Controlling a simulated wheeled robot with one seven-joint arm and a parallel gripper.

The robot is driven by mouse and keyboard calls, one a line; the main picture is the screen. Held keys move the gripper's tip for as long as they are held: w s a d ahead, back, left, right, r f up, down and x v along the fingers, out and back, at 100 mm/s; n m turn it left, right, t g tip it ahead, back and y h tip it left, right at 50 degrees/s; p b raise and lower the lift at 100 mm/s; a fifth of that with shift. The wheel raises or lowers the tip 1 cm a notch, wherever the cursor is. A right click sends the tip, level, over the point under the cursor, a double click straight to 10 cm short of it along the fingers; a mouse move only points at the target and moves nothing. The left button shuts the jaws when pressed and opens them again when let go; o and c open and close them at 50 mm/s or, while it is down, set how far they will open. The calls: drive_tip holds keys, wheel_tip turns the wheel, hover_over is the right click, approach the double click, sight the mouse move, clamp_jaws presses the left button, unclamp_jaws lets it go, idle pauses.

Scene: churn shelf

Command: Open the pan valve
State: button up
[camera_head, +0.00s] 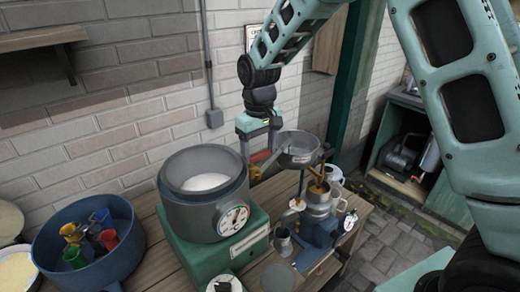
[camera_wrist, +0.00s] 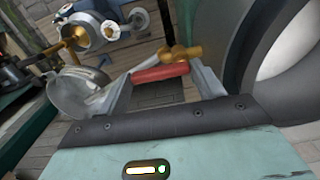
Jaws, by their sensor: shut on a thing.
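The pan valve shows in the wrist view as a red lever (camera_wrist: 160,73) on a brass body (camera_wrist: 182,53), beside the large grey pan (camera_wrist: 245,45). In the head view the pan (camera_head: 185,210) holds white liquid, has a round dial on its front and stands on a green base; the brass valve (camera_head: 254,172) is at its right side. My gripper (camera_head: 260,152) points down there. In the wrist view my gripper (camera_wrist: 163,83) has the red lever between its fingers and is shut on it. The lever lies roughly crosswise between the fingers. The fingertip contact is partly hidden.
A grey metal bowl (camera_head: 300,147) is just right of my gripper. A blue tub (camera_head: 110,262) with coloured cups is at the left. A small jug (camera_head: 283,241) stands at the front. A brick wall is behind.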

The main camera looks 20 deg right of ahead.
drive_tip(key=shift+w, duration=0.1)
idle(0.5)
drive_tip(key=o, duration=1)
drive_tip(key=shift+r, duration=0.1)
wheel_tip(320, 180, up, 17)
drive_tip(key=b, duration=0.2)
drive_tip(key=shift+r+b, duration=0.15)
drive_tip(key=shift+b, duration=0.25)
drive_tip(key=s+a+f+n, duration=0.1)
drive_tip(key=s+a+f, duration=0.2)
drive_tip(key=s, duration=0.3)
drive_tip(key=s+a+f+n+y, duration=0.1)
drive_tip(key=s+a+f, duration=0.2)
drive_tip(key=s, duration=0.3)
drive_tip(key=s+a+f+n, duration=0.1)
drive_tip(key=s+a+f, duration=0.2)
drive_tip(key=s, duration=0.3)
drive_tip(key=s+f, duration=0.3)
drive_tip(key=s, duration=0.3)
drive_tip(key=s+d+f+n, duration=0.1)
drive_tip(key=s+f, duration=0.3)
drive_tip(key=s, duration=0.3)
drive_tip(key=shift+s+d, duration=0.15)
drive_tip(key=shift+s, duration=0.15)
